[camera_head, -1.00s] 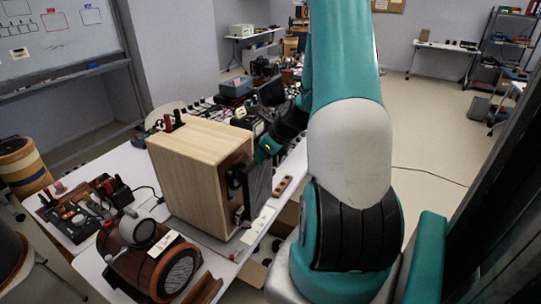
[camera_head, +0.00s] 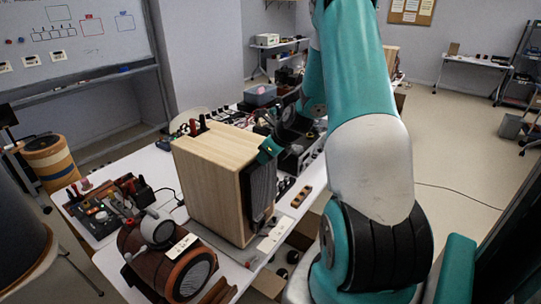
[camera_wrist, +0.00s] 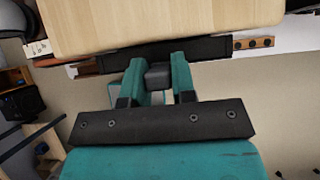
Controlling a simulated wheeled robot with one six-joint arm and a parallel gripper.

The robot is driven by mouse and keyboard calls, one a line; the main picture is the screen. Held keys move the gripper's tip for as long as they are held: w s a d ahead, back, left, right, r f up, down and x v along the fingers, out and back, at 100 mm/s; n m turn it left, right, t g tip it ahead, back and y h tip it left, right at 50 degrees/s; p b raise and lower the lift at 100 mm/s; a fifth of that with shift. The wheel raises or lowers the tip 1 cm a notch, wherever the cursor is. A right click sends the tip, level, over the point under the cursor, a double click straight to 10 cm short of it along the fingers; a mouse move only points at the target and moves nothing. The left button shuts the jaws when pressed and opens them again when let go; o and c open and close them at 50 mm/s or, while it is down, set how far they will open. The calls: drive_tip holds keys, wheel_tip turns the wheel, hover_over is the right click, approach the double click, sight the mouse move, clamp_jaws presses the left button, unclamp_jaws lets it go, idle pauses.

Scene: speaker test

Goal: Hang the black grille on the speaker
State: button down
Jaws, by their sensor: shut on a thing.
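The speaker (camera_head: 212,180) is a light wooden box standing upright on the white table; its pale top (camera_wrist: 150,20) fills the upper part of the wrist view. The black grille (camera_head: 262,192) stands upright along the speaker's front face and covers most of it. From above, the grille's dark top edge (camera_wrist: 205,50) runs along the speaker's front edge, close to it; I cannot tell whether it touches everywhere. My gripper (camera_head: 270,150) is at the grille's top, and in the wrist view its teal fingers (camera_wrist: 157,72) are shut on a small dark block at the grille. The grille's back is hidden.
A brown round-fronted speaker (camera_head: 170,262) lies on the table in front. A tool board (camera_head: 108,208) is at the left. A wooden strip with dark knobs (camera_head: 301,197) lies right of the speaker. Clutter stands behind; open floor (camera_head: 455,160) is at the right.

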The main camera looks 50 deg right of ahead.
drive_tip(key=shift+s, duration=0.4)
idle(0.8)
drive_tip(key=shift+p, duration=0.6)
idle(0.7)
drive_tip(key=shift+w, duration=0.55)
idle(1.3)
drive_tip(key=shift+f, duration=0.55)
idle(1.5)
drive_tip(key=c, duration=0.9)
unclamp_jaws()
drive_tip(key=shift+o, duration=0.2)
drive_tip(key=shift+s, duration=0.1)
drive_tip(key=a+b+v, duration=0.1)
drive_tip(key=b+v, duration=0.2)
drive_tip(key=v, duration=1.4)
drive_tip(key=shift+d+r+b, duration=0.15)
drive_tip(key=shift+d+b, duration=0.2)
drive_tip(key=shift+d, duration=0.15)
